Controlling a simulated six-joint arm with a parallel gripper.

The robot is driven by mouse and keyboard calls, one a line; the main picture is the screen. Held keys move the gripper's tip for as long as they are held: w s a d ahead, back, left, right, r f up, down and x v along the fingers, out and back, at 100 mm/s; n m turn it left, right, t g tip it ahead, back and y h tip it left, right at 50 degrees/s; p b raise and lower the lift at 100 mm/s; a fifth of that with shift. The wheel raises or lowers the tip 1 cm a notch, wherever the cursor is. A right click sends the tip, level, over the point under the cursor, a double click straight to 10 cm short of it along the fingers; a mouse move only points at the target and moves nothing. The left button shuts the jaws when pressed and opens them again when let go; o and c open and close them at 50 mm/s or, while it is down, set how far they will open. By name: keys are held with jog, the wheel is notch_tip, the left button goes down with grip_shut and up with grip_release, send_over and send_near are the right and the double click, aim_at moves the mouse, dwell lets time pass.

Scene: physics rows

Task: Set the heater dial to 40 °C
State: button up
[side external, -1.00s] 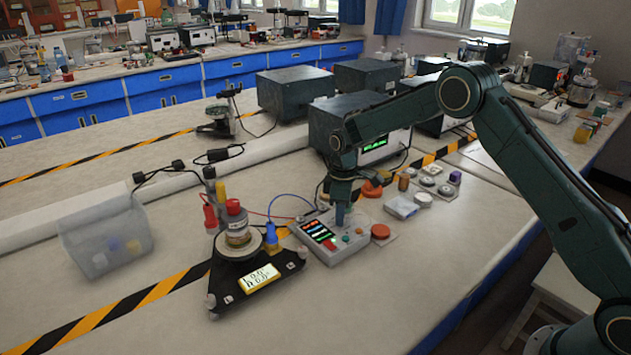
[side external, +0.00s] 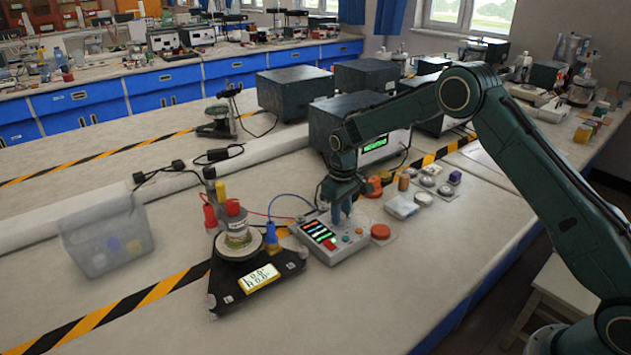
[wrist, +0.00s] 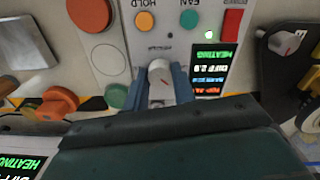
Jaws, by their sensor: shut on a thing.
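The heater control box (side external: 350,249) sits on the bench with a small lit display (side external: 318,232). In the wrist view the picture is upside down, and the display (wrist: 210,68) shows a green HEATING line above several coloured lines too small to read surely. The pale dial knob (wrist: 159,70) stands on the panel (wrist: 150,42). My gripper (wrist: 164,84) has its two blue fingers on either side of the knob, shut on it. In the side view my gripper (side external: 341,214) comes down onto the box and hides the dial. The dial's setting cannot be read.
A large red button (wrist: 90,13) and orange, green and red buttons lie close around the dial. Small parts lie behind right. The front bench is clear.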

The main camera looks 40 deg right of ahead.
jog(key=o, duration=1)
jog(key=shift+r, duration=0.15)
notch_tip(320, 180, up, 14)
dwell(0.3)
